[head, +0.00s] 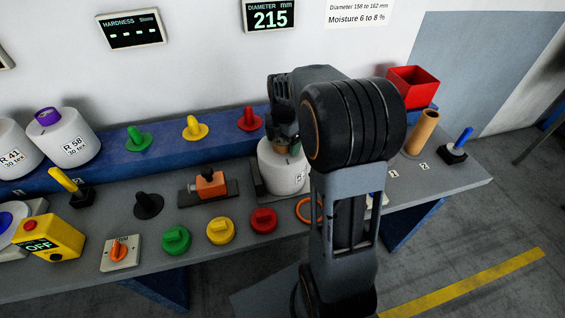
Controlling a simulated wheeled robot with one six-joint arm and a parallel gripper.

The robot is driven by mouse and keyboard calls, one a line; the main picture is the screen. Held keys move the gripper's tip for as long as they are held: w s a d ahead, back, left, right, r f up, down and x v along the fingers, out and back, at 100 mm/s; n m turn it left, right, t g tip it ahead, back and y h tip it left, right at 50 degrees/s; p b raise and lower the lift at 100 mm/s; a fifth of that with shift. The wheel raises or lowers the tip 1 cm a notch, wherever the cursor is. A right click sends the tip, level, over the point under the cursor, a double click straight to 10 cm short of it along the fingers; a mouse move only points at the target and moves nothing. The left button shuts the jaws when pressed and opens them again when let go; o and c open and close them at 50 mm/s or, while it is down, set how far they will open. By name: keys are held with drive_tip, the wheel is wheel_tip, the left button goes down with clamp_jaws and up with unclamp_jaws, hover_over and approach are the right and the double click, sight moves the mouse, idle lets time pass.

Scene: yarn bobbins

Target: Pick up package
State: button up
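A white yarn package (275,176) stands on a grey plate near the middle of the bench, with only part of its label showing. My gripper (285,143) is at the top of this package, around or beside its tube end. My arm hides much of the gripper, and the fingers are too small and dark to tell whether they grip. Two more white packages stand at the left: R 58 (75,150) with a purple tube end, and R 41 (10,145), cut by the picture edge.
Green, yellow and red pegs (193,128) stand on the blue ledge behind. An orange-topped device (211,184), coloured knobs (220,231) and a yellow OFF box (48,238) are on the grey bench. A red bin (412,87), brown tube (422,131) and blue-handled lever (457,146) are right.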

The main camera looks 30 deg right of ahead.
clamp_jaws()
drive_tip(key=shift+r, duration=0.1)
idle(0.6)
